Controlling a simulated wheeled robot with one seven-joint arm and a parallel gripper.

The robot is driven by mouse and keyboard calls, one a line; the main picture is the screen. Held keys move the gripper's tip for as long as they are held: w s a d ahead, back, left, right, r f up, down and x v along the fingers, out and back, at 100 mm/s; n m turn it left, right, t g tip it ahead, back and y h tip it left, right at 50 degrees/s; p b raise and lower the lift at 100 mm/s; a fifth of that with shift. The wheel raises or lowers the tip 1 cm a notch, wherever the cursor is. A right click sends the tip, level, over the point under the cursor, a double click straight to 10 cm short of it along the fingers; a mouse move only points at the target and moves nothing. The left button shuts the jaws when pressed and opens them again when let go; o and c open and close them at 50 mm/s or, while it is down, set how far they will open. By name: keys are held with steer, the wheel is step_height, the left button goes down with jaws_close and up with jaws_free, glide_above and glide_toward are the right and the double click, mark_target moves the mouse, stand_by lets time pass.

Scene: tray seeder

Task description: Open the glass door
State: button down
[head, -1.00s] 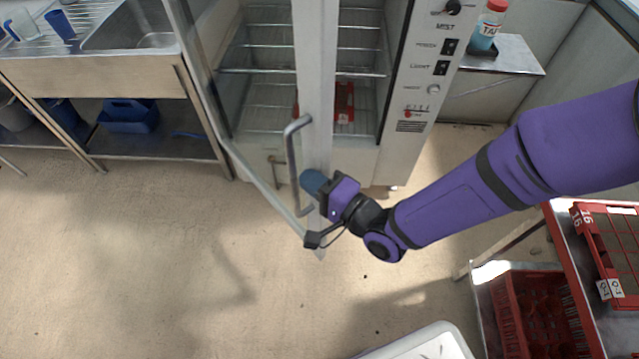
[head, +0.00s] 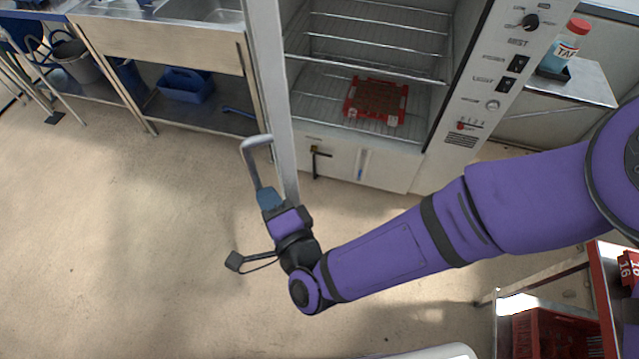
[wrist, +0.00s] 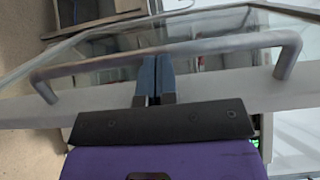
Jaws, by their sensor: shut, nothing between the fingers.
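The glass door (head: 270,80) stands swung open from the cabinet, seen nearly edge-on in the head view. Its grey bar handle (head: 252,165) is on the door's outer side near the lower end. My gripper (head: 268,196) is at the handle's lower part. In the wrist view, the handle (wrist: 190,49) runs across the picture just beyond the blue fingertips of my gripper (wrist: 153,77). The fingers are together with nothing between them; whether they touch the bar I cannot tell. The door frame (wrist: 225,92) passes behind the fingers.
Inside the cabinet (head: 365,50) are wire shelves and a red tray (head: 375,101). A control panel (head: 490,85) is on its right. A sink bench (head: 165,45) stands at left, a red-edged cart (head: 590,290) at lower right. The floor at left is clear.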

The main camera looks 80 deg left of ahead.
steer(key=s+a, duration=0.3)
steer(key=s, duration=1.3)
steer(key=s+a, duration=0.3)
steer(key=s, duration=1.3)
steer(key=shift+a, duration=0.3)
